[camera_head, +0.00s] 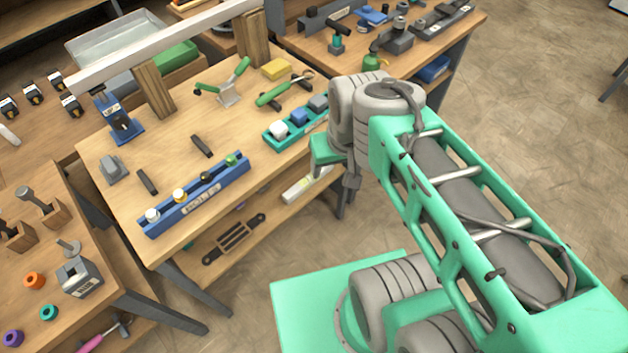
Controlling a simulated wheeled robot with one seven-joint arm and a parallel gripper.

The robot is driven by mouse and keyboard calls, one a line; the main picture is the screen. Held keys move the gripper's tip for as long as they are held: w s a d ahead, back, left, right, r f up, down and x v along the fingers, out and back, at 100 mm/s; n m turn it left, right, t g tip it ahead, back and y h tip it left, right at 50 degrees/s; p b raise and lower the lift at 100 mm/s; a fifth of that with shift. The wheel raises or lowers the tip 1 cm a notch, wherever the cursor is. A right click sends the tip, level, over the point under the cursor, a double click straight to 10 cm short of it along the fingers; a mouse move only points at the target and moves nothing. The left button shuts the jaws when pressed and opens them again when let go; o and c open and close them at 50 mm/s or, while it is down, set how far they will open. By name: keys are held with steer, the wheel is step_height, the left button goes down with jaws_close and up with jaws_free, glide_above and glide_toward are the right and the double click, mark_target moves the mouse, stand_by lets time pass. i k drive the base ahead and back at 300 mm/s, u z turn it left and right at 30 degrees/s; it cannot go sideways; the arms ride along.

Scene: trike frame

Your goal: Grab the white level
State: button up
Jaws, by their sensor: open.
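A white level (305,185) lies on the lower shelf of the middle workbench, near the shelf's right end. It is a pale bar, partly shaded by the benchtop above. My gripper (335,158) is at the far end of my green and grey arm, just right of the bench's front right corner. It is above and to the right of the level and appears apart from it. It is open, with nothing seen in it; its fingers are mostly hidden by the arm's end.
The benchtop (187,146) overhangs the shelf. A blue rack (195,197) and a green tray (275,142) stand along its front edge. A dark slotted part (234,239) lies on the same shelf. Open floor (520,130) lies to the right.

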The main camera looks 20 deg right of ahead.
mark_target(301, 187)
steer(key=u, duration=2.6)
steer(key=k, duration=0.7)
steer(key=z, duration=0.25)
